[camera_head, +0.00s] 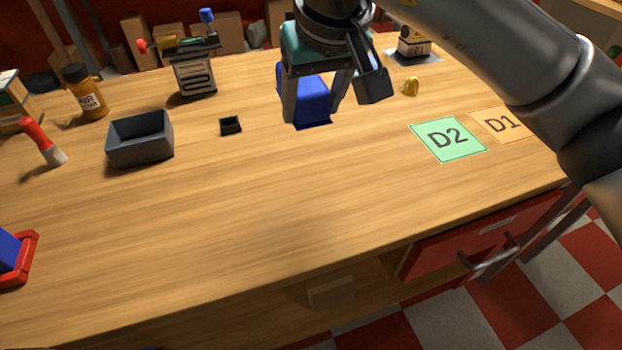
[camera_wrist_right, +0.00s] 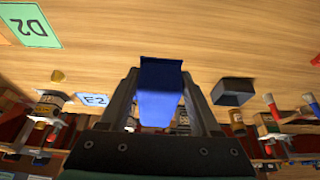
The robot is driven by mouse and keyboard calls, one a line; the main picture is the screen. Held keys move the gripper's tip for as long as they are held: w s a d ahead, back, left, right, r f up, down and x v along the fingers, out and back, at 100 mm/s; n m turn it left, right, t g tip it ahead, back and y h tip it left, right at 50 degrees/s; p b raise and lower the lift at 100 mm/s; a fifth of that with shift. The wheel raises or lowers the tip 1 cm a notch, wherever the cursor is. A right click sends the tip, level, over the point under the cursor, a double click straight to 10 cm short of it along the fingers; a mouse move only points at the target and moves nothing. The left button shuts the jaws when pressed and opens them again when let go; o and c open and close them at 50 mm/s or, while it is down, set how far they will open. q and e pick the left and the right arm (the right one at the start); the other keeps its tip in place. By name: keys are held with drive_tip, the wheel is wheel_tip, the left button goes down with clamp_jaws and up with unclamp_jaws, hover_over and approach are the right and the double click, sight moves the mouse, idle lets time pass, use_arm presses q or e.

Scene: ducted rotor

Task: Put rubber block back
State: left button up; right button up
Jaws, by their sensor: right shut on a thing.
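A blue block (camera_head: 306,98), which I take to be the rubber block, is between the fingers of my right gripper (camera_head: 322,102). The gripper is shut on it and points down over the back middle of the table. In the right wrist view the block (camera_wrist_right: 160,88) sits between both fingers (camera_wrist_right: 160,95), its far end sticking out past them. Whether its lower end touches the wood is hard to tell. My left gripper is not in view.
Green D2 card (camera_head: 448,138) and orange D1 card (camera_head: 501,124) lie at right. A grey bin (camera_head: 140,142), small black holder (camera_head: 230,125), red-handled tool (camera_head: 42,140) and yellow bottle (camera_head: 84,92) stand at left. A red tray (camera_head: 27,258) holds something blue. The front middle is clear.

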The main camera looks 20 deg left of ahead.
drive_tip(key=b, duration=0.4)
hover_over(309, 204)
drive_tip(key=s, duration=0.1)
drive_tip(key=f, duration=1.4)
drive_tip(key=shift+s+d+f, duration=0.15)
drive_tip(key=shift+d+f, duration=0.1)
drive_tip(key=shift+d, duration=0.15)
drive_tip(key=shift+f+b, duration=0.6)
drive_tip(key=shift+f, duration=1.75)
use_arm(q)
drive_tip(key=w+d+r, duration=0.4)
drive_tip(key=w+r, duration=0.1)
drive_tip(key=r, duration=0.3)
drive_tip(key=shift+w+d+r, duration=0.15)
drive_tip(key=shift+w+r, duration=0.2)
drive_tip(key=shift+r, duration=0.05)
use_arm(e)
drive_tip(key=shift+f, duration=0.15)
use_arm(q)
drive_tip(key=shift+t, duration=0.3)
use_arm(e)
drive_tip(key=shift+f, duration=0.1)
drive_tip(key=o, duration=1.5)
drive_tip(key=shift+c, duration=0.2)
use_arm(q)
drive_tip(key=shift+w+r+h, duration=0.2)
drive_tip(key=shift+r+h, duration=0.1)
